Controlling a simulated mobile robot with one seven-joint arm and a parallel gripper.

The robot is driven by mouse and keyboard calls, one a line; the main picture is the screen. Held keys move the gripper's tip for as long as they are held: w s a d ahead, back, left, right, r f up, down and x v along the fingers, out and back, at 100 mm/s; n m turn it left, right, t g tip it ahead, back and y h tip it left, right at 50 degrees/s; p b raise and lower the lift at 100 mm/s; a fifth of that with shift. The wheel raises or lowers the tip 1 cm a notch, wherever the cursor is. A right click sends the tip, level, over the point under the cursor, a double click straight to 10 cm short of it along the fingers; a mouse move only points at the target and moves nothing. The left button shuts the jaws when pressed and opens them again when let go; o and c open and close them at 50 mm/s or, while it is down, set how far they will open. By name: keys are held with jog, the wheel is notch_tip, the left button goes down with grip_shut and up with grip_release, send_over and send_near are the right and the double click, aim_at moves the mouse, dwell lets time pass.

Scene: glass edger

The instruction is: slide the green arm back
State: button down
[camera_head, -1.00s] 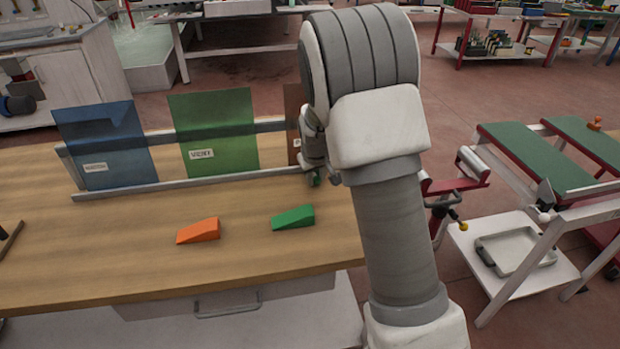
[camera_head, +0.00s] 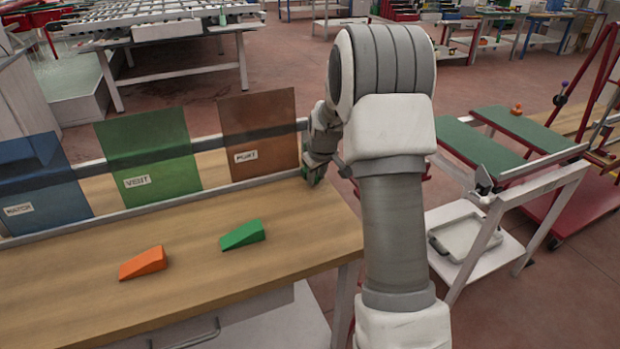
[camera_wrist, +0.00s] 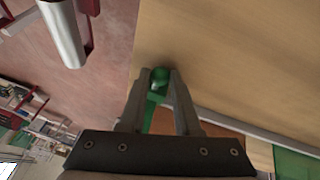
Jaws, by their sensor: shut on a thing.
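The green arm (camera_wrist: 160,75) shows in the wrist view as a rounded green end with a green strip, between the two fingers of my gripper (camera_wrist: 159,85). My gripper is shut on it, close above the wooden bench at its edge. In the head view my gripper (camera_head: 316,178) is at the right end of the panel rack, and only a little green shows at its fingertips. The rest of the green arm is hidden by my gripper and wrist.
A rack (camera_head: 215,197) on the bench (camera_head: 200,260) holds a blue panel (camera_head: 40,185), a green panel (camera_head: 150,165) and a brown panel (camera_head: 258,135). An orange wedge (camera_head: 143,263) and a green wedge (camera_head: 242,235) lie in front. A green-topped trolley (camera_head: 480,148) stands right.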

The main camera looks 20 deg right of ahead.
jog(key=shift+d, duration=0.35)
jog(key=c, duration=0.6)
grip_release()
jog(key=shift+a+r, duration=0.1)
jog(key=shift+s+r, duration=0.15)
jog(key=shift+r, duration=0.15)
jog(key=p+v, duration=0.2)
jog(key=v, duration=1.4)
jog(key=shift+s+r, duration=0.25)
